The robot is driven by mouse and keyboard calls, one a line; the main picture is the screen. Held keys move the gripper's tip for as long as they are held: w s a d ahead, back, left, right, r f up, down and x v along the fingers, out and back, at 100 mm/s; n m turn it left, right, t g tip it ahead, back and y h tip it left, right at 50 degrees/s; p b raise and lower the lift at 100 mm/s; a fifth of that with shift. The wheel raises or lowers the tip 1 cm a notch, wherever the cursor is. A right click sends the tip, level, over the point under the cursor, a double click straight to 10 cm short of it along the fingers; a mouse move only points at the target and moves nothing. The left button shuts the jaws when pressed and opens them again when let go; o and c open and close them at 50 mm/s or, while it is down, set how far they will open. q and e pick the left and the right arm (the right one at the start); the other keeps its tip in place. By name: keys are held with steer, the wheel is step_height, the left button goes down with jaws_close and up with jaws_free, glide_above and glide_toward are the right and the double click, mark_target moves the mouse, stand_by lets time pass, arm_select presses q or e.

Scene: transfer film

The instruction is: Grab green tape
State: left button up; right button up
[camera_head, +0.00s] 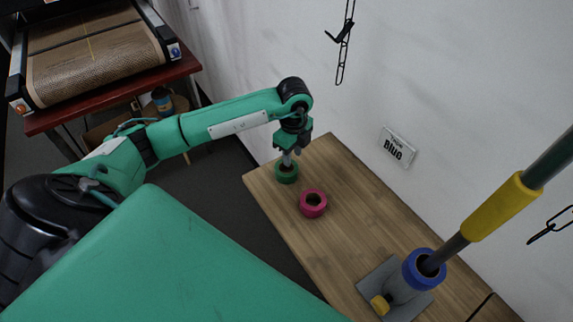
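The green tape (287,176) is a roll lying flat near the far left end of the wooden table (345,240). My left gripper (287,160) points down right at the green tape, with its fingertips at or inside the roll's hole. The fingertips are small and partly hidden by the roll, so I cannot tell whether they grip its wall. My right gripper is not in view.
A pink tape roll (313,204) lies close to the green one, nearer to me. A conveyor (95,60) stands at upper left.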

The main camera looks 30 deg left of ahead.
arm_select(q)
steer(key=shift+f+p, duration=0.45)
steer(key=shift+f, duration=1.35)
jaws_close()
steer(key=shift+r, duration=0.15)
